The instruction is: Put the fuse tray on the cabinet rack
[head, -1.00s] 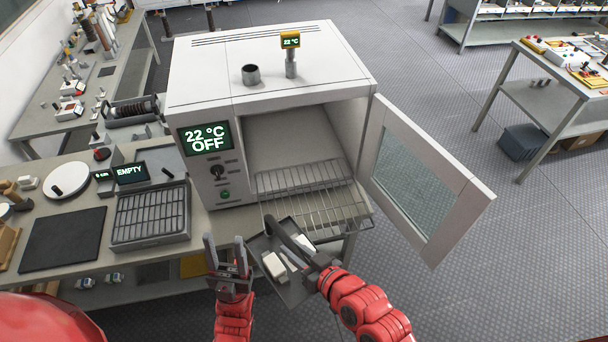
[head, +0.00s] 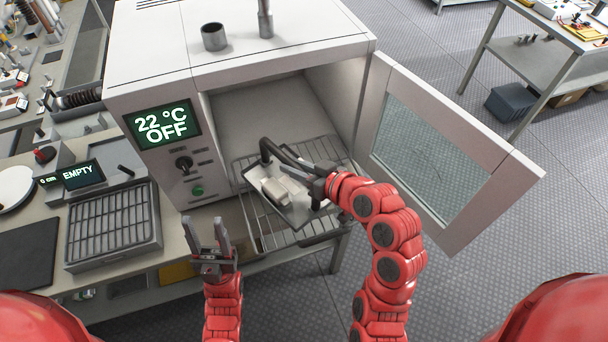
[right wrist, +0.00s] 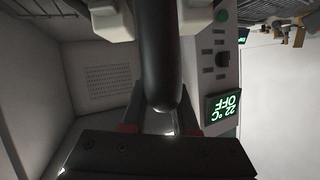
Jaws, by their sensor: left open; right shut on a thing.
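The fuse tray (head: 297,211) is a shallow grey tray with a dark arched handle, with white blocks (head: 274,190) lying in it. My right gripper (head: 316,176) is shut on the handle, which also shows large in the right wrist view (right wrist: 158,50). The tray is over the wire cabinet rack (head: 262,225), near the cabinet's open front. I cannot tell whether it touches the rack. The cabinet (head: 160,82) is white, and its display reads 22 °C OFF. My left gripper (head: 212,245) is open and empty, in front of the cabinet, left of the rack.
The cabinet's glass door (head: 433,150) stands open to the right, close to my right arm. A slotted grey tray (head: 112,228) and a display reading EMPTY (head: 83,174) are on the bench at left. Another table (head: 545,60) stands far right.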

